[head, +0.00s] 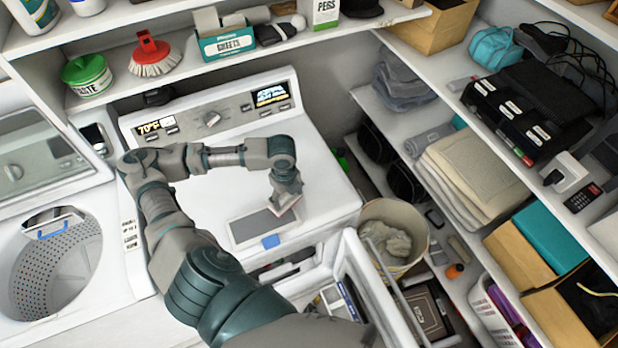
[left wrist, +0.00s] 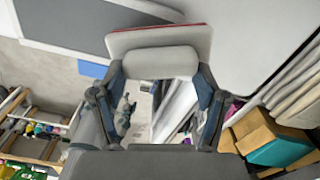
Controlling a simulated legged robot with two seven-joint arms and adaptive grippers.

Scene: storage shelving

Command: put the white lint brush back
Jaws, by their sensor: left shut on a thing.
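My left gripper (head: 285,196) is over the white dryer top, near its front right. It is shut on a pale, block-like piece with a thin red edge, which looks like the white lint brush (head: 277,211). In the left wrist view the brush (left wrist: 160,38) shows large beyond the fingers, with its rounded pale part (left wrist: 160,62) between the fingertips (left wrist: 160,78). A grey panel with a blue tab (head: 264,227) lies on the dryer top beside the brush. I cannot tell if the brush touches the dryer top. My right gripper is out of view.
A shelf behind holds a red scrub brush (head: 153,56), a green tub (head: 86,75) and a teal box (head: 226,45). A washer with an open drum (head: 50,265) stands left. A bucket with cloth (head: 392,242) and loaded shelves are right. The dryer top's middle is mostly clear.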

